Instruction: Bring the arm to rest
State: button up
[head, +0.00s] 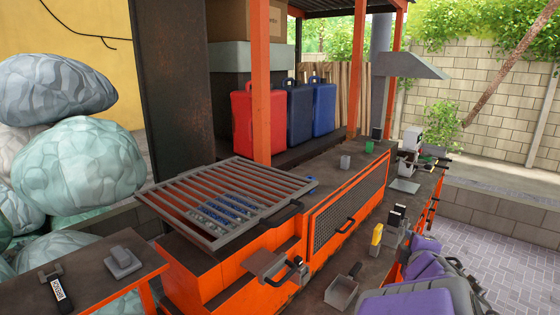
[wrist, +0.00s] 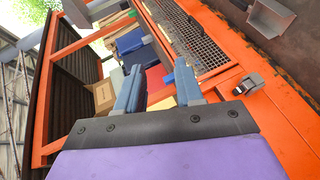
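My gripper (wrist: 157,78) shows in the wrist view as two blue fingers standing apart on a dark grey mount, with a purple body below. The gap between the fingers holds nothing; red and yellow background surfaces show through it. In the head view, purple and grey parts of my arm (head: 405,300) fill the lower right, low beside the orange workbench. The fingertips cannot be made out there. The wrist view is strongly tilted.
An orange machine with a slatted grate (head: 228,200) and mesh panel (head: 347,205) stands centrally. A metal scoop (head: 341,292) and yellow item (head: 377,234) lie near my arm. Suitcases (head: 259,120) stand behind; filled bags (head: 78,165) are left. Paving (head: 510,235) at right looks clear.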

jog(key=s+a+f+m+g+h, duration=0.1)
jog(key=s+f+m+g, duration=0.25)
jog(key=s+m, duration=0.35)
jog(key=s+f+m+g+h, duration=0.1)
jog(key=s+f+m+g, duration=0.25)
jog(key=s, duration=0.55)
jog(key=s+a+f+m+g+y, duration=0.1)
jog(key=s+a+f+g+y, duration=0.1)
jog(key=s+a, duration=0.5)
jog(key=s+a+f+m+g+y+b, duration=0.1)
jog(key=s+a+g, duration=0.6)
jog(key=s, duration=0.9)
notch_tip(320, 180, down, 4)
jog(key=shift+s+a+r+m+y, duration=0.2)
jog(key=shift+a+m+y, duration=0.5)
jog(key=shift+y, duration=0.4)
